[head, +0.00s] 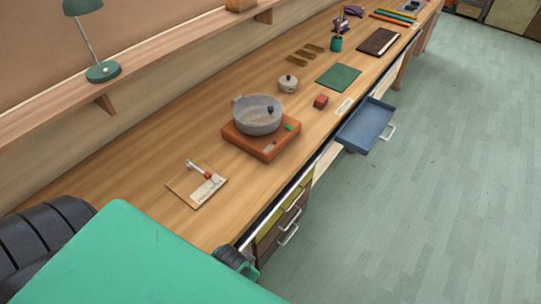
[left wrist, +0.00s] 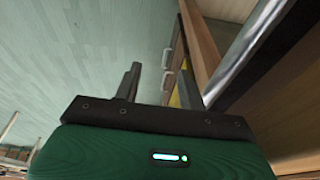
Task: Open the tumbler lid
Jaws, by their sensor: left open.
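A grey round vessel (head: 244,121) with a black knob (head: 270,111) sits on an orange-red base (head: 248,145) on the workbench; it may be the tumbler. I cannot tell whether the knob belongs to a lid. A small pale pot (head: 288,86) with a dark knob on top stands behind it. My left gripper is open; its dark finger (left wrist: 128,82) shows in the left wrist view, with nothing seen held. In the head view a dark part of mine (head: 236,262) is by the bench's front edge, well away from the vessel. My right gripper is not in view.
A blue drawer (head: 383,112) stands pulled out from the bench front. Drawers with pale handles (head: 288,235) lie below the near edge. The floor at right is clear.

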